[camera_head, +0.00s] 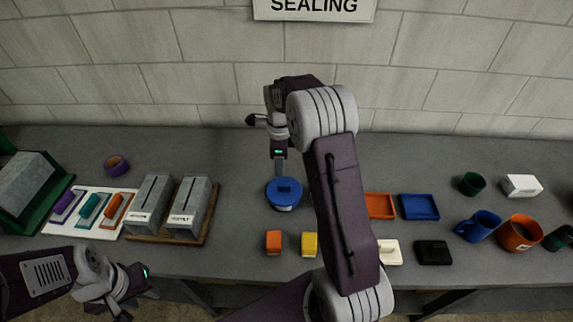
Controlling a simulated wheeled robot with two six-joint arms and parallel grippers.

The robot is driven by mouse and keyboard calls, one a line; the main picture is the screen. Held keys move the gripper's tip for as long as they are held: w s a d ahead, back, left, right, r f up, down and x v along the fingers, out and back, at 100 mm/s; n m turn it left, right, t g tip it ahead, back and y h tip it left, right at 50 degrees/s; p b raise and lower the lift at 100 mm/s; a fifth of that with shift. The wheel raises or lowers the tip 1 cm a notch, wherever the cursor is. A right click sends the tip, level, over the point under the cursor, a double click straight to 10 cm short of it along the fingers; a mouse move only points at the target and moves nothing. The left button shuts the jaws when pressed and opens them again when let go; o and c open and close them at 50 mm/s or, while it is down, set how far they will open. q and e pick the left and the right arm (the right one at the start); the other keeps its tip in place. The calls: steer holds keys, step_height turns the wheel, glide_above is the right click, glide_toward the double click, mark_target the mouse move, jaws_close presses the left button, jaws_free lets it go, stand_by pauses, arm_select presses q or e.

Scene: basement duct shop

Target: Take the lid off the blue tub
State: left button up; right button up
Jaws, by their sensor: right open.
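The blue tub (285,206) stands upright on the grey bench, left of my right forearm. Its round blue lid (291,193) sits on top, with a small raised part in the middle. My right gripper (281,174) points down over the lid from behind it, and its jaws are open. I cannot tell whether its fingertips touch the lid. My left gripper (140,283) is low at the left, in front of the bench edge and well away from the tub. Its jaw opening is too small and dark to judge.
An orange block (273,242) and a yellow block (309,244) lie in front of the tub. Grey boxes on a wooden tray (205,233) stand left. Orange (379,206) and blue (419,207) trays lie right, with mugs (480,226) beyond.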

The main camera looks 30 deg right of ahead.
mark_target(284, 185)
steer(key=shift+s+d+f+p, duration=0.1)
steer(key=shift+s+p, duration=0.3)
steer(key=shift+s, duration=0.35)
steer(key=f, duration=0.2)
steer(key=f+p, duration=0.1)
steer(key=shift+d+f, duration=0.35)
steer(key=shift+w+d+f, duration=0.15)
steer(key=shift+f, duration=0.05)
steer(key=f, duration=0.1)
steer(key=f+p, duration=0.1)
steer(key=f, duration=0.2)
steer(key=shift+s+a+f+p, duration=0.1)
steer(key=shift+s+a+p, duration=0.2)
steer(key=shift+s+a, duration=0.1)
steer(key=shift+w+f, duration=0.1)
steer(key=shift+f, duration=0.25)
steer(key=shift+w+d+f, duration=0.1)
steer(key=shift+d, duration=0.1)
arm_select(q)
steer(key=r, duration=0.4)
steer(key=shift+s+a, duration=0.15)
steer(key=shift+a, duration=0.2)
arm_select(e)
steer(key=shift+a, duration=0.15)
jaws_close()
